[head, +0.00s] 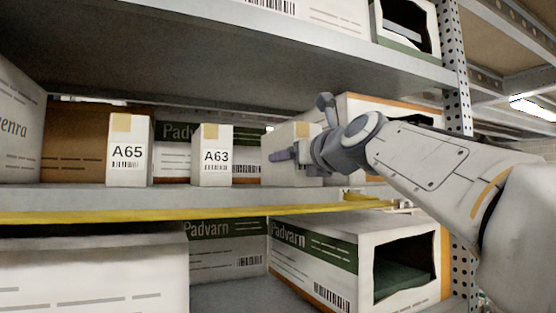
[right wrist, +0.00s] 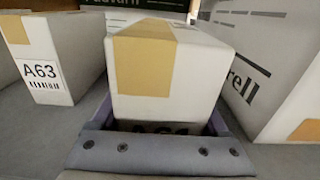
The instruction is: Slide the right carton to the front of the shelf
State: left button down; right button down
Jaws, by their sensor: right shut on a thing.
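The right carton (head: 283,137) is a small white box with tan tape on the shelf (head: 60,200), to the right of the A63 carton (head: 213,172) and the A65 carton (head: 128,172). My right gripper (head: 281,155) reaches in from the right and covers part of it. In the right wrist view the right carton (right wrist: 195,80) sits between the purple fingers of my right gripper (right wrist: 160,120), which is shut on it. Its label is mostly hidden behind the gripper. My left gripper is not in view.
A yellow strip (head: 130,215) runs along the shelf's front edge. The A63 carton (right wrist: 70,60) stands to the left, and a large white box (right wrist: 270,60) stands close on the right. A perforated post (head: 457,105) bounds the bay's right side. Another shelf (head: 200,50) is overhead.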

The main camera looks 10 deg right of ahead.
jog(key=shift+s+a, duration=0.1)
grip_release()
jog(key=b+v, duration=0.5)
jog(key=v, duration=0.5)
jog(key=shift+s, duration=0.25)
